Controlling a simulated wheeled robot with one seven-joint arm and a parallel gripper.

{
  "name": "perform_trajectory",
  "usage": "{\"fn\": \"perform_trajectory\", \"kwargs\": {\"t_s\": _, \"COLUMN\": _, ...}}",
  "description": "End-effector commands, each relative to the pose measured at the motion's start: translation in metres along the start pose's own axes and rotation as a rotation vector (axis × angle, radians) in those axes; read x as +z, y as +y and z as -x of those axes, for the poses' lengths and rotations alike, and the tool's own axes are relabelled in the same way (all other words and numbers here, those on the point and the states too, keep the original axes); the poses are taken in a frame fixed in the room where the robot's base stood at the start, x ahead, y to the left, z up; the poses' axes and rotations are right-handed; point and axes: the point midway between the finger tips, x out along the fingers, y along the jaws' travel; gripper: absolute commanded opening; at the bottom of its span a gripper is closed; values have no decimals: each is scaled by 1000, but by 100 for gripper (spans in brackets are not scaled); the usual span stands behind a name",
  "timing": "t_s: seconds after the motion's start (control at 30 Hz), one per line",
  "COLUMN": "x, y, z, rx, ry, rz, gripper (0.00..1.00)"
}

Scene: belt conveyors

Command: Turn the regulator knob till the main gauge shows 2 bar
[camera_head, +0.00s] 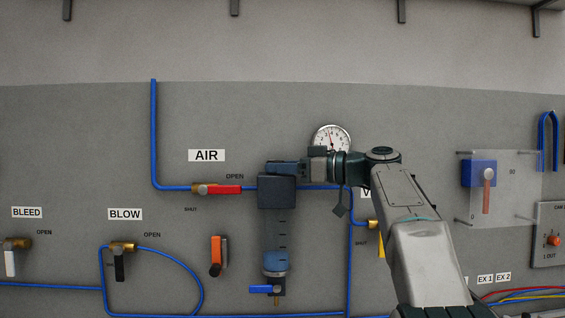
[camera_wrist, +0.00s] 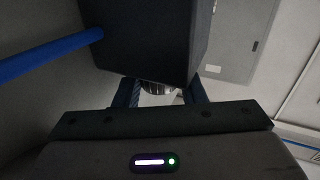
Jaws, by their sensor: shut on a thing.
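The regulator (camera_head: 277,192) is a dark block on the grey wall with a clear bowl below it. My gripper (camera_head: 284,168) comes in from the right at the block's top and is shut on the regulator knob. In the wrist view the ribbed knob (camera_wrist: 158,88) shows between the two fingers of my gripper (camera_wrist: 160,95), below the dark block (camera_wrist: 150,38). In the head view the knob is hidden by my gripper. The round white main gauge (camera_head: 331,138) is just above my wrist, its lower edge partly covered. Its needle points roughly upward; the numbers are too small to read.
A blue pipe (camera_head: 154,135) runs to the AIR valve with a red lever (camera_head: 224,190), left of the regulator. A blue drain lever (camera_head: 262,289) sits below the bowl. An orange handle (camera_head: 216,250) is at lower left. A clear panel (camera_head: 515,190) stands at right.

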Motion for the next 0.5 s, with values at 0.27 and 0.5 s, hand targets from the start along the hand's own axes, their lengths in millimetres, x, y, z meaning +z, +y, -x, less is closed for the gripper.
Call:
{"fn": "perform_trajectory", "kwargs": {"t_s": 0.27, "x": 0, "y": 0, "z": 0, "rx": -10, "ry": 1, "rz": 1, "gripper": 14}}
{"fn": "perform_trajectory", "kwargs": {"t_s": 0.5, "x": 0, "y": 0, "z": 0, "rx": -9, "ry": 1, "rz": 1, "gripper": 51}}
